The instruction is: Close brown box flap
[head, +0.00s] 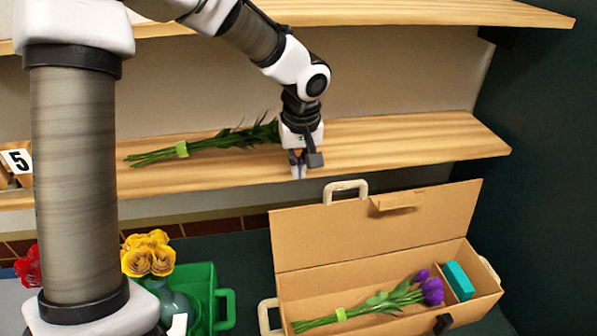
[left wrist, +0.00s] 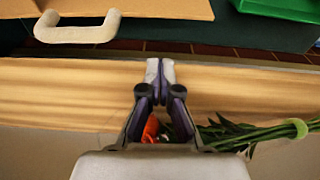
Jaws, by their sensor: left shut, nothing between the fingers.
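The brown box (head: 350,276) stands open on the counter at the lower right of the head view. Its flap (head: 360,227) is raised upright along the back edge, with a pale handle (head: 345,187) behind it. In the left wrist view the flap's edge (left wrist: 165,8) and the handle (left wrist: 77,28) show at the top left. Purple flowers (head: 428,288) with green stems and a teal block (head: 458,281) lie inside. My left gripper (head: 298,172) is shut and empty in front of the lower shelf, above and behind the flap, not touching it. My right gripper is not clearly visible.
The lower wooden shelf (head: 400,143) holds a green-stemmed bunch (head: 200,146) beside my left gripper. An upper shelf (head: 420,12) is above. A green crate (head: 205,290), yellow flowers (head: 148,254) and red flowers (head: 28,268) are left of the box. A dark wall (head: 550,150) bounds the right.

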